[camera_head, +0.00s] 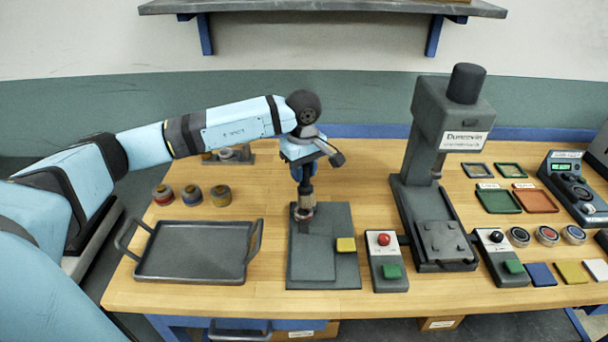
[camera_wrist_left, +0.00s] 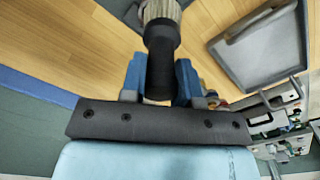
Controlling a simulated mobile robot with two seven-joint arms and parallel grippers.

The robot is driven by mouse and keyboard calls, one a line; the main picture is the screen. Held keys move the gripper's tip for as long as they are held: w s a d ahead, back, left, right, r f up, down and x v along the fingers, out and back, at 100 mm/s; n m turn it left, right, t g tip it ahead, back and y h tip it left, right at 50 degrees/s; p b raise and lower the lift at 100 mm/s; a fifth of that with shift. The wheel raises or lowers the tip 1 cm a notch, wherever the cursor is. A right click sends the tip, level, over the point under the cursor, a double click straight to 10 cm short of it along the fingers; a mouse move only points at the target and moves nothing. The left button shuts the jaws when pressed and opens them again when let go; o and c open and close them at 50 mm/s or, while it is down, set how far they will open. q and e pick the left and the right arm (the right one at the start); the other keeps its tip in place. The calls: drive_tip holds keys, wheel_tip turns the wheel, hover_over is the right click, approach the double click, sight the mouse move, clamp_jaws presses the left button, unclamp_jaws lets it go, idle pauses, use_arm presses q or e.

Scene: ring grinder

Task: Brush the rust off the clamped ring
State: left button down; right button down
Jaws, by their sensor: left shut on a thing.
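My left gripper (camera_head: 304,172) points down over the dark grey clamp plate (camera_head: 336,220). It is shut on the dark handle of a brush, whose pale bristles (camera_head: 306,188) point down. In the left wrist view my blue fingers (camera_wrist_left: 160,85) grip the black brush handle (camera_wrist_left: 160,58) from both sides, with the bristles (camera_wrist_left: 160,10) at the top edge. The clamped ring (camera_head: 304,213), small and reddish, is directly under the bristles, which seem to touch it. The brush and clamp partly hide it. My right gripper is not in view.
A grey tray (camera_head: 190,276) lies left of the plate. Several small round pots (camera_head: 192,195) stand behind it. A red-and-green button box (camera_head: 385,262) and a tall press (camera_head: 436,130) stand to the right.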

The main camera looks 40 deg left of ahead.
use_arm(q)
drive_tip(key=shift+r+p, duration=0.4)
drive_tip(key=shift+r, duration=0.8)
